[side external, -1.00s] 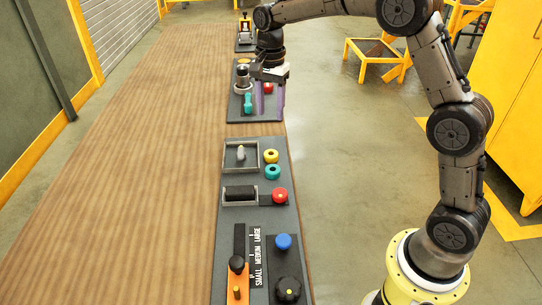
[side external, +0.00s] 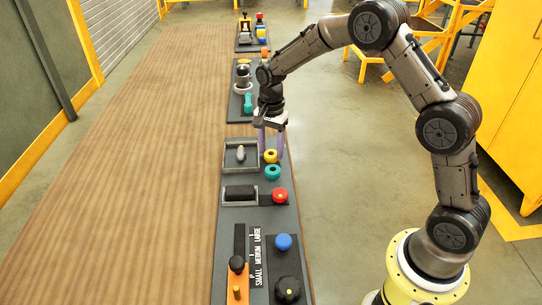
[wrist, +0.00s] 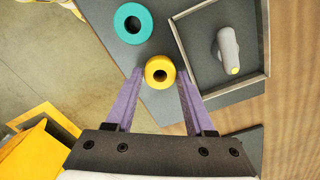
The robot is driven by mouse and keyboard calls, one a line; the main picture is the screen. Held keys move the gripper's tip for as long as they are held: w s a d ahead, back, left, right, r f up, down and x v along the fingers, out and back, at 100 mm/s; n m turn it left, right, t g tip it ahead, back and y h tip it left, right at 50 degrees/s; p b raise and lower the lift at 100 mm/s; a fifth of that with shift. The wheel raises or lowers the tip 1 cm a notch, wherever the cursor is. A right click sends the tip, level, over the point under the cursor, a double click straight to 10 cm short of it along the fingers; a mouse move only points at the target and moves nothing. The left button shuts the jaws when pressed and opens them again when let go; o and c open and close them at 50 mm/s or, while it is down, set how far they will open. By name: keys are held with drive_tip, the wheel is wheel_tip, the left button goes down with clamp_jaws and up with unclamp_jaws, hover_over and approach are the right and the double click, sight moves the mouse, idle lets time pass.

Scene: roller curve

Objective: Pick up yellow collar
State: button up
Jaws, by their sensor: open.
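The yellow collar (side external: 270,157) is a small ring lying on the dark grey board, beside the square tray. In the wrist view the yellow collar (wrist: 160,72) sits between the tips of my gripper's two purple fingers, with its dark centre hole facing up. My gripper (side external: 272,148) is open and points down over the collar. In the wrist view my gripper (wrist: 158,80) holds nothing. I cannot tell whether the fingertips touch the collar or how far above it they are.
A teal collar (side external: 272,172) lies close by, also seen in the wrist view (wrist: 132,23). The walled tray (side external: 226,167) with a grey peg (side external: 240,153) adjoins. A black roller (side external: 240,192) and red button (side external: 279,195) are nearer the camera. The wooden table (side external: 130,200) is clear on the left.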

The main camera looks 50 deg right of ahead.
drive_tip(key=shift+f, duration=0.35)
drive_tip(key=shift+c, duration=0.3)
clamp_jaws()
drive_tip(key=shift+r, duration=0.1)
